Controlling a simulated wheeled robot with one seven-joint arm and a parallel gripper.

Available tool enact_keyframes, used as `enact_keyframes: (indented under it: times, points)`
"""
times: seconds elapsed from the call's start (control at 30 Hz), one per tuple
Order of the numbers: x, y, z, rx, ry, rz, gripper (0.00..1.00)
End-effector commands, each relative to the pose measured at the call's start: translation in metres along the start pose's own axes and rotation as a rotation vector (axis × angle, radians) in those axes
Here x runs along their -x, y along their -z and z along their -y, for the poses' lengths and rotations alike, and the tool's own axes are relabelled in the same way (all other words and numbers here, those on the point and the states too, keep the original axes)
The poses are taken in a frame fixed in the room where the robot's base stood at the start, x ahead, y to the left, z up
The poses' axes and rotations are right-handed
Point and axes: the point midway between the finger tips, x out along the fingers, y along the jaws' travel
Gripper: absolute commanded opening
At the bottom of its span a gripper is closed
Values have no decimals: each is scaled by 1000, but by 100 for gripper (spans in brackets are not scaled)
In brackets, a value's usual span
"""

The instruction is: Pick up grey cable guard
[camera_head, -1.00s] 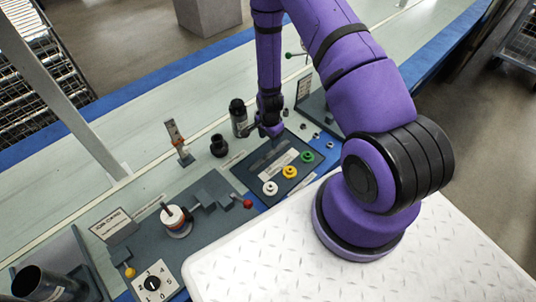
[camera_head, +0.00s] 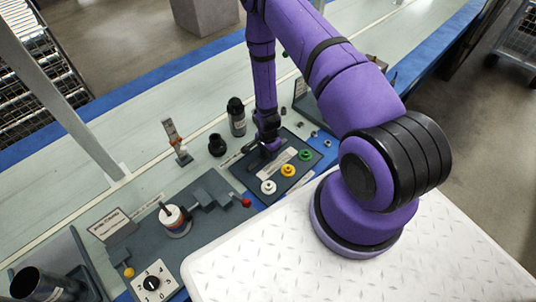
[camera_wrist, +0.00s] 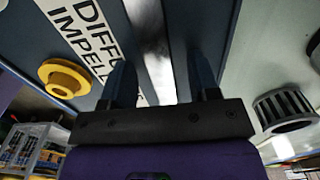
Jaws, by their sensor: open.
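My gripper (camera_head: 268,147) is low over the dark tray (camera_head: 246,184) with white, yellow and green flanged parts. In the wrist view my gripper (camera_wrist: 160,85) is open, its two dark fingers apart. A long grey strip (camera_wrist: 152,35) with a bright sheen lies between the fingers, bordered by dark bands. It may be the grey cable guard, but I cannot tell for certain. In the head view my gripper covers this spot. Whether the fingertips touch anything is unclear.
A yellow flanged part (camera_wrist: 63,78) and a printed label (camera_wrist: 88,35) lie left of the fingers. A dark ribbed cylinder (camera_wrist: 285,108) stands to the right. A black bottle-like cylinder (camera_head: 236,117) and a small dark fitting (camera_head: 217,145) stand behind the tray.

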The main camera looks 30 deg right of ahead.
Motion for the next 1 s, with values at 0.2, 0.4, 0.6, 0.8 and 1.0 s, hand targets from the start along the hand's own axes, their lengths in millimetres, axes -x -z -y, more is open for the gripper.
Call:
enact_keyframes:
  times: [0.2, 0.4, 0.6, 0.8, 1.0]
  points:
    - [0, 0, 0, 0, 0, 0, 42]
    - [0, 0, 0, 0, 0, 0, 1]
    - [0, 0, 0, 0, 0, 0, 0]
    - [5, 0, 0, 0, 1, -1, 0]
    - [22, 0, 0, -1, 1, -1, 0]
